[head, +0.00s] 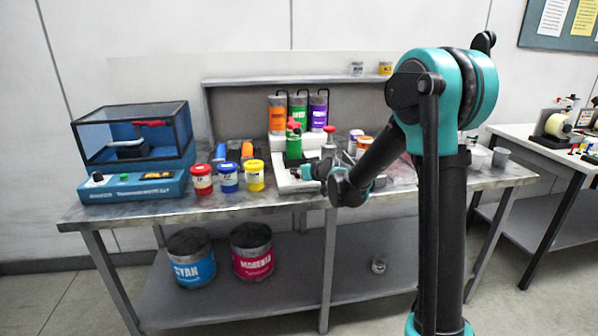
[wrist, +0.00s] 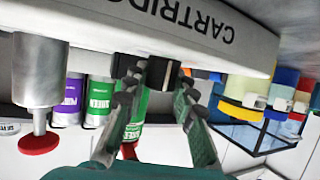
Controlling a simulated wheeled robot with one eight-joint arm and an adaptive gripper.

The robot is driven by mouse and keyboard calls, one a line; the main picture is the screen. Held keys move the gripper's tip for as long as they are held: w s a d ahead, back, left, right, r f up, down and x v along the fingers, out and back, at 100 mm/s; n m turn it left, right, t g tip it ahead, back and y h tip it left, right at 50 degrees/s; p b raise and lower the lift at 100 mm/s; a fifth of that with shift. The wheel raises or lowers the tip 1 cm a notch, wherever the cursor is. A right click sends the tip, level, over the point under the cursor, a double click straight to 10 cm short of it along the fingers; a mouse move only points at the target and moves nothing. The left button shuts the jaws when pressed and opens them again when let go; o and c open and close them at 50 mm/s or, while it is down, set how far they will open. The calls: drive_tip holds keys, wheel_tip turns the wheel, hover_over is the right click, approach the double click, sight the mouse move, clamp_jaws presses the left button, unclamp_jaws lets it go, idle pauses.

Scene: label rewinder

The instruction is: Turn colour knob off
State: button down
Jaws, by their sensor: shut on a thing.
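A white machine (head: 287,184) stands on the workbench, with "CARTRIDG" lettering on its front (wrist: 120,22) in the wrist view, which appears upside down. A small black knob (wrist: 158,72) sticks out from this front. My gripper (wrist: 161,80) has its two fingers on either side of the knob and is shut on it. In the head view my gripper (head: 318,172) is at the front of the white machine, and my own arm partly covers the machine's right side. The knob cannot be made out there, and its turn position is not readable.
A metal cylinder with a red-ended stem (wrist: 40,75) is beside the gripper. Red, blue and yellow jars (head: 228,178) and a blue machine with a clear cover (head: 135,140) stand to the left. Orange, green and purple cartridges (head: 299,112) stand behind.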

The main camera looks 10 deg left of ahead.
drive_tip(key=shift+m+t+h, duration=1)
drive_tip(key=shift+m+h, duration=1.2)
drive_tip(key=shift+h, duration=0.2)
drive_tip(key=m+h, duration=0.3)
drive_tip(key=h, duration=0.1)
drive_tip(key=shift+a+m, duration=0.1)
drive_tip(key=shift+m, duration=0.2)
drive_tip(key=m+g+h, duration=0.1)
drive_tip(key=m+h, duration=0.1)
drive_tip(key=h, duration=0.1)
drive_tip(key=m+h, duration=0.2)
drive_tip(key=m, duration=0.1)
drive_tip(key=shift+g+h, duration=0.4)
drive_tip(key=shift+m, duration=0.3)
drive_tip(key=c, duration=1.2)
unclamp_jaws()
drive_tip(key=v, duration=1.2)
